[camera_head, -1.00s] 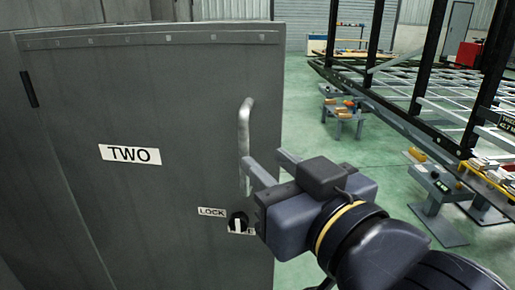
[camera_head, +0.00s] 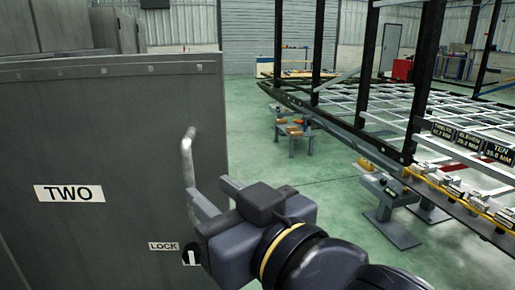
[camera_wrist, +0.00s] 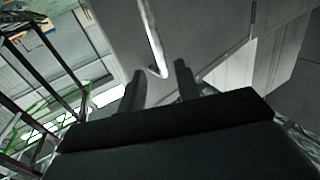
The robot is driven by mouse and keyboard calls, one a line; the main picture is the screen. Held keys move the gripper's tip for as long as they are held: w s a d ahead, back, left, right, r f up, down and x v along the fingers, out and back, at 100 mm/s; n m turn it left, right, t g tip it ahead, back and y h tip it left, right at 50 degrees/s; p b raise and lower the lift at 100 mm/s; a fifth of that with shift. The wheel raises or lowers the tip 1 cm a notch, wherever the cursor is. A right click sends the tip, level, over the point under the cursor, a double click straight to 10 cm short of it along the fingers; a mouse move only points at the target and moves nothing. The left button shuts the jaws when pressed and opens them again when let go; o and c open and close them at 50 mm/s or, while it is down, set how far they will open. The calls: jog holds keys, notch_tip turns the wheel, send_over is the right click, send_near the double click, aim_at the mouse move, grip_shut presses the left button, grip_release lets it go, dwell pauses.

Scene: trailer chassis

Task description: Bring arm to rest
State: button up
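My gripper (camera_head: 209,187) is at the lower end of the vertical handle (camera_head: 187,158) on the grey door labelled TWO (camera_head: 110,150). Its two fingers are spread apart and nothing is visibly held. In the wrist view my gripper (camera_wrist: 159,70) points at the door, and the bent lower end of the handle (camera_wrist: 157,70) shows between and beyond the fingertips. I cannot tell whether a finger touches the handle. The arm is stretched out from the lower right in the head view.
A LOCK label (camera_head: 163,246) and a dark lock knob (camera_head: 190,255) sit below the handle, the knob partly hidden by my gripper. The trailer chassis (camera_head: 390,110) stands on the right. Green floor (camera_head: 285,200) lies clear between door and chassis.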

aim_at(189, 173)
jog(key=shift+b+x, duration=0.45)
jog(key=shift+x, duration=3.75)
